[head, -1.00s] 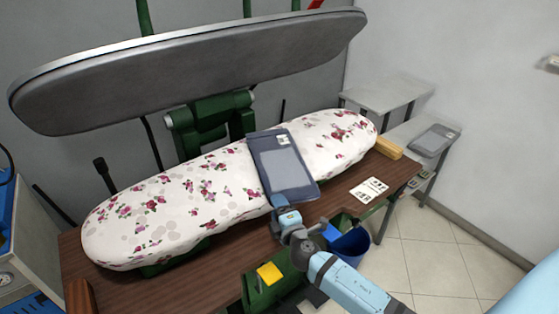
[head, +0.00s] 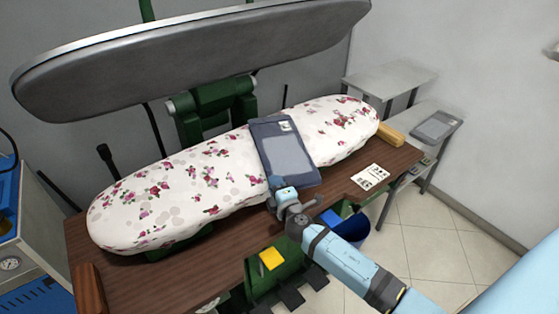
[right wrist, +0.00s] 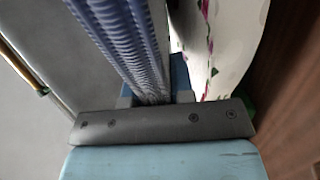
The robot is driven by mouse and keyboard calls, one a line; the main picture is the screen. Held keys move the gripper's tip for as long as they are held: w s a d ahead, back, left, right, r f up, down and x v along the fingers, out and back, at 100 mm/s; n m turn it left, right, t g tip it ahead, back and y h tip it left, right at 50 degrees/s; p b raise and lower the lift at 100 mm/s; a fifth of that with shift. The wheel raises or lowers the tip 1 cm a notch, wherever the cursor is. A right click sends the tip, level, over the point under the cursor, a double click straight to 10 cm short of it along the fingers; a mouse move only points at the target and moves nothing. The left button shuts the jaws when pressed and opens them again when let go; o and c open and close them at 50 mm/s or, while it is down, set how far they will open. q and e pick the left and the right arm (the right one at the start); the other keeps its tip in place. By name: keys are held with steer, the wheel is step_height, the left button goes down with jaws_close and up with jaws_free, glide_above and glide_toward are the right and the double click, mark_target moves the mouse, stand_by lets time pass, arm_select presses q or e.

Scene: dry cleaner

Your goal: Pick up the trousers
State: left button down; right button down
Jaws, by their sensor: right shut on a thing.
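The trousers (head: 287,154) are a folded dark blue-grey bundle with a small pale label at the far end. They lie across the flowered ironing board (head: 180,196). My right gripper (head: 277,183) is at their near edge and is shut on them. In the right wrist view the folded layers of the trousers (right wrist: 128,45) run up from between the jaws, with the flowered cover (right wrist: 228,45) beside them. The fingertips are mostly hidden there. My left gripper is not in view.
A grey press plate (head: 190,60) hangs above the board. A brown table (head: 235,245) lies below, with a white card (head: 370,176) and a wooden block (head: 391,134). Grey shelves (head: 390,80) stand at the right, the lower one bearing another folded dark item (head: 436,126). A blue bin (head: 352,240) is below.

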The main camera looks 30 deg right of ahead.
steer(key=shift+r, duration=0.1)
step_height(320, 180, up, 10)
steer(key=p, duration=0.2)
steer(key=shift+f+p, duration=0.25)
steer(key=shift+p, duration=0.15)
step_height(320, 180, up, 10)
steer(key=s+a+f+n+y, duration=0.1)
steer(key=s+a+f, duration=0.25)
steer(key=s, duration=0.35)
steer(key=s+a+f+n+y, duration=0.1)
steer(key=s+a+f+y, duration=0.15)
steer(key=s+a, duration=0.3)
steer(key=b, duration=0.4)
glide_above(284, 177)
step_height(284, 177, down, 4)
steer(key=shift+r+n+y, duration=0.1)
steer(key=shift+n+y, duration=0.3)
steer(key=shift+y, duration=0.05)
step_height(284, 177, down, 5)
steer(key=shift+b, duration=0.5)
steer(key=shift+f+b, duration=0.55)
steer(key=shift+f, duration=1.85)
